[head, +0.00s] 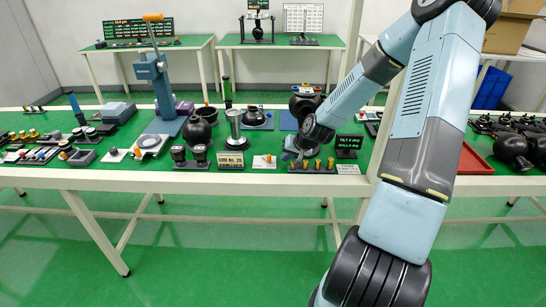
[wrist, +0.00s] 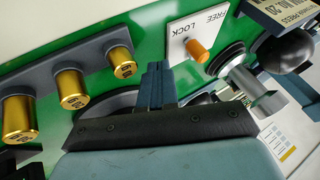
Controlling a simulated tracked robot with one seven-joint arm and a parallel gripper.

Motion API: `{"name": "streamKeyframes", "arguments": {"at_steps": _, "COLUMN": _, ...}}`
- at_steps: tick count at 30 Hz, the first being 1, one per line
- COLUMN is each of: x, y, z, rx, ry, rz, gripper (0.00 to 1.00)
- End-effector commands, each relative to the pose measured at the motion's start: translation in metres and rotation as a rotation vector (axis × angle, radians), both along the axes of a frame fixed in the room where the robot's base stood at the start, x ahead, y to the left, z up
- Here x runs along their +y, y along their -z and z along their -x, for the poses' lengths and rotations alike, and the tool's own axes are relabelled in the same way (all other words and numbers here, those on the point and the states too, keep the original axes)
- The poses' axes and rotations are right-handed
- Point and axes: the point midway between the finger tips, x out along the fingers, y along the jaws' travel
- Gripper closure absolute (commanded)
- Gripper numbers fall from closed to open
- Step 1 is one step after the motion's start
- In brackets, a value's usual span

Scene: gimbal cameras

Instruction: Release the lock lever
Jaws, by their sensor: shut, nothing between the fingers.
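The lock lever (wrist: 198,51) is an orange knob on a white plate (wrist: 186,22) marked FREE and LOCK, at the upper middle right of the wrist view. In the head view the small white plate with its orange lever (head: 265,160) lies near the front edge of the green table. My gripper (head: 290,153) is just right of the plate, low over the table. In the wrist view my gripper fingers (wrist: 157,73) are shut and empty, a little left of and below the knob, apart from it. Which mark the lever stands at is hard to tell.
A dark rack with several gold weights (wrist: 72,88) stands close beside my gripper, also in the head view (head: 312,165). A label block (head: 230,160) and a black display (head: 348,143) flank this area.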

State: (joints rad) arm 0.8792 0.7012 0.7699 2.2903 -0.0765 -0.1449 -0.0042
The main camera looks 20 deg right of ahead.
Motion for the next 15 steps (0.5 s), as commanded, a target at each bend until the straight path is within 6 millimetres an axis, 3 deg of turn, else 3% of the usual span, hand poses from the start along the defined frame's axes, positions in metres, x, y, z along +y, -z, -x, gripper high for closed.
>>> {"name": "streamKeyframes", "arguments": {"at_steps": 6, "x": 0.020, "y": -0.001, "z": -0.008, "rx": -0.001, "ry": -0.002, "rz": 0.000, "gripper": 1.00}}
{"name": "streamKeyframes", "arguments": {"at_steps": 15, "x": 0.030, "y": -0.001, "z": -0.011, "rx": -0.001, "ry": 0.000, "rz": 0.001, "gripper": 1.00}}
